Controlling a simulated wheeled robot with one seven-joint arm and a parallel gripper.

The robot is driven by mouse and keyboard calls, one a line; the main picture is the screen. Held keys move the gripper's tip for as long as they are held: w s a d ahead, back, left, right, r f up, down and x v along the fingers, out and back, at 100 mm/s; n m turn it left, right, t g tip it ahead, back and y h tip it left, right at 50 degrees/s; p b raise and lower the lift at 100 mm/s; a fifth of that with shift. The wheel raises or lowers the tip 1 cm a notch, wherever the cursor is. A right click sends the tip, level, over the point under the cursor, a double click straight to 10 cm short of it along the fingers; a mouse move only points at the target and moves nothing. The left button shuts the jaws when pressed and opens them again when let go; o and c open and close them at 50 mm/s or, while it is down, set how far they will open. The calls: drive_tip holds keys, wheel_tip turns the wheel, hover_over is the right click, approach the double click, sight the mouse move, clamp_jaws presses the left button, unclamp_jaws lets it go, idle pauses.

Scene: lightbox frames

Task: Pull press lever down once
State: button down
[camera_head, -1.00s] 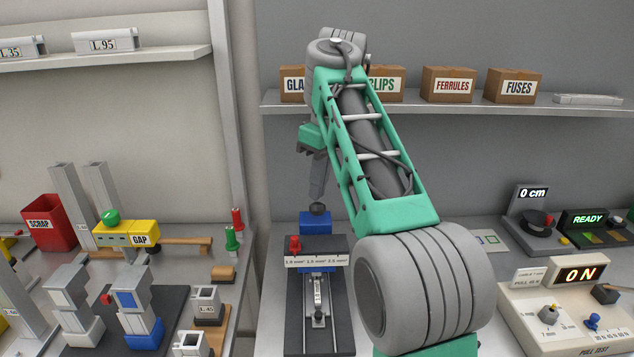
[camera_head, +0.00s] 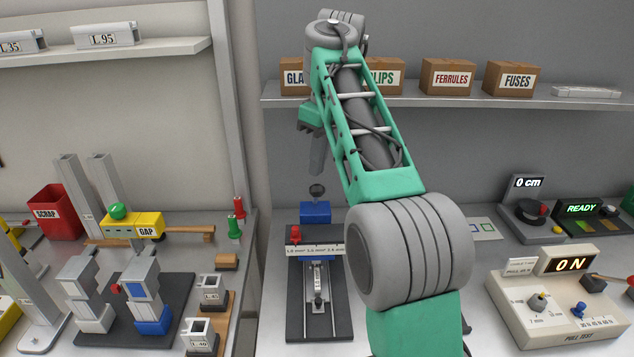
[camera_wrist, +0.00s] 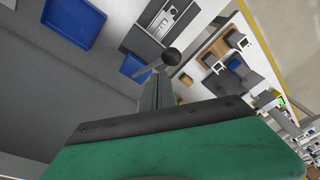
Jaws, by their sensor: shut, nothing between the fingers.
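The press (camera_head: 293,318) has a dark base with rails, a white gauge strip and a blue block (camera_head: 315,212) at its back. Its lever ends in a dark round knob (camera_head: 317,190), standing up above the blue block. My gripper (camera_head: 317,172) is shut and empty, pointing down just above the knob, with a small gap showing in the head view. In the wrist view the knob (camera_wrist: 172,56) shows just beyond the fingertips (camera_wrist: 158,76), with its rod running to the lower left. Depth between fingertips and knob is hard to judge.
A red knob (camera_head: 295,234) stands on the press's left side. A pull-test box (camera_head: 550,315) with an "ON" display stands to the right. A shelf (camera_head: 440,101) with labelled boxes runs behind my arm. A blue tray (camera_wrist: 73,22) shows in the wrist view.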

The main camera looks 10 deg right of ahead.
drive_tip(key=shift+w+r+p, duration=0.4)
drive_tip(key=shift+r+p, duration=0.3)
drive_tip(key=shift+p, duration=0.15)
drive_tip(key=w+p, duration=0.1)
drive_tip(key=r+p, duration=0.1)
drive_tip(key=p, duration=0.1)
drive_tip(key=w+r+p, duration=0.1)
drive_tip(key=shift+w+d+r, duration=0.15)
drive_tip(key=shift+w+d, duration=0.15)
drive_tip(key=s+f+m+t, duration=0.1)
drive_tip(key=s+f+m, duration=0.3)
drive_tip(key=s+f, duration=0.6)
drive_tip(key=s+f+m+t+h, duration=0.1)
drive_tip(key=s+f+m, duration=0.3)
drive_tip(key=s+f, duration=0.6)
drive_tip(key=s, duration=0.5)
drive_tip(key=shift+a+f+t+h, duration=0.2)
drive_tip(key=shift+a+t+h, duration=0.1)
drive_tip(key=shift+t, duration=0.1)
